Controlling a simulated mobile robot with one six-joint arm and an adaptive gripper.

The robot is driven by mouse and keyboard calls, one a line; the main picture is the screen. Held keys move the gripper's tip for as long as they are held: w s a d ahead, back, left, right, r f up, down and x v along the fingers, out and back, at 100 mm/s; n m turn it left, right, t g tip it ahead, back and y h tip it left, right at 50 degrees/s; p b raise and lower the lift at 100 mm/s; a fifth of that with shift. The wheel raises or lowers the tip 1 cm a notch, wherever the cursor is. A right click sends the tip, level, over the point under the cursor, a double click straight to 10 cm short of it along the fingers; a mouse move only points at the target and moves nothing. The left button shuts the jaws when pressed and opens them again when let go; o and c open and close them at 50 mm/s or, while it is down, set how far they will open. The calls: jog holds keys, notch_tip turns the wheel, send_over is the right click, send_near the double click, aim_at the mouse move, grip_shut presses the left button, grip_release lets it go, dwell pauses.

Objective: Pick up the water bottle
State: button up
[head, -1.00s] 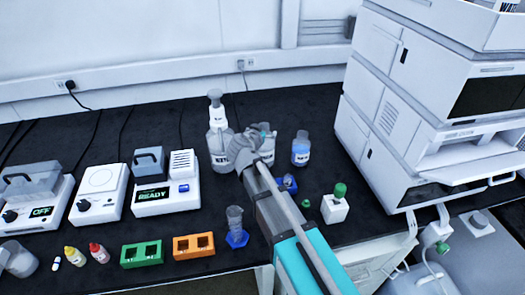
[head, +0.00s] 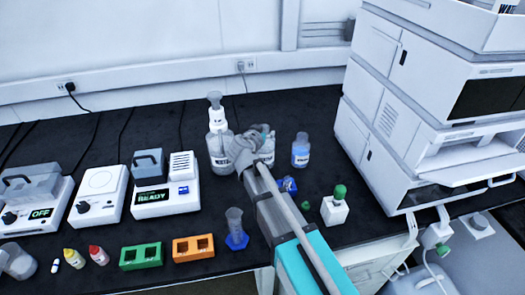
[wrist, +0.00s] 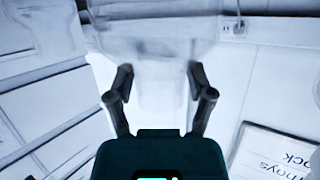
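A clear bottle with blue liquid (head: 300,152) and a white label stands upright on the black bench, right of my gripper; its label is too small to read. My gripper (head: 247,142) is over the bench beside a white-topped wash bottle (head: 217,125). Another clear bottle (head: 267,150) is partly hidden behind it. In the wrist view, the two dark fingers of my gripper (wrist: 160,80) are spread apart. A large blurred translucent body (wrist: 150,32) lies beyond and partly between them; I cannot tell which bottle it is. I see no finger closed on it.
A white box with a green knob (head: 335,207) and a clear tube on a blue base (head: 236,230) stand near my arm. Green (head: 141,255) and orange (head: 193,248) racks lie at the front. The white instrument stack (head: 410,130) rises at right.

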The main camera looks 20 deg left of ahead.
jog(key=shift+s+d, duration=0.1)
jog(key=c, duration=0.5)
jog(key=shift+o, duration=0.2)
jog(key=shift+r, duration=0.15)
grip_shut()
jog(key=shift+r+p, duration=0.35)
jog(key=shift+p, duration=0.25)
notch_tip(320, 180, up, 9)
jog(key=p, duration=0.8)
jog(key=shift+p, duration=0.4)
